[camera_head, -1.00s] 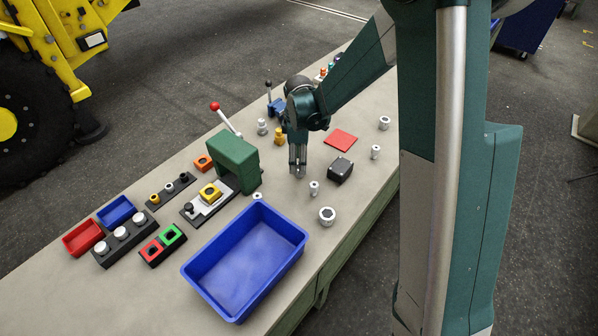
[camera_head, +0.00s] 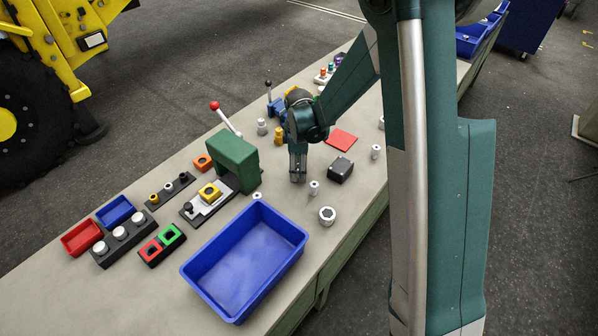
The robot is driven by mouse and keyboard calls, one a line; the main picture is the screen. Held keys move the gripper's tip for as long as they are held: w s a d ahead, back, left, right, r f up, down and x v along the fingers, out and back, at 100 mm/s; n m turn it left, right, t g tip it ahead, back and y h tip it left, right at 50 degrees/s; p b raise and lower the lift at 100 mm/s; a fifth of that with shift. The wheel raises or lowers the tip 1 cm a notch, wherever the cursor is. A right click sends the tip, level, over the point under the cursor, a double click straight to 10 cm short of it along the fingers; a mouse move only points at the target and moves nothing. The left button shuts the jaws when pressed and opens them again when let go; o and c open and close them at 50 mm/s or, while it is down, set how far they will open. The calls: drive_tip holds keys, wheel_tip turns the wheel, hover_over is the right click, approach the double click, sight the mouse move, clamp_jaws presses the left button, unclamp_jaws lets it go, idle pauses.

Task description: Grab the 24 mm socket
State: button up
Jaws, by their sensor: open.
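Several silver sockets stand on the workbench in the head view, and I cannot read which one is the 24 mm. The widest socket (camera_head: 327,216) is right of the blue tray. A smaller socket (camera_head: 314,187) stands just right of and nearer than my gripper. A small silver piece (camera_head: 257,196) sits at the tray's far edge. My gripper (camera_head: 298,180) points down, open, low over the bench, apart from the nearest socket; I see nothing between its fingers.
A blue tray (camera_head: 190,274) stands at the front. A green press (camera_head: 234,160) with a red-knobbed lever is left of my gripper. A dark box (camera_head: 340,169) and a red plate (camera_head: 341,139) lie to its right. Small red, blue and black holders (camera_head: 82,238) fill the left.

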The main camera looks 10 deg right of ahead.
drive_tip(key=shift+f, duration=0.15)
idle(0.4)
drive_tip(key=c, duration=1)
drive_tip(key=shift+r+p, duration=0.6)
drive_tip(key=shift+r, duration=4.45)
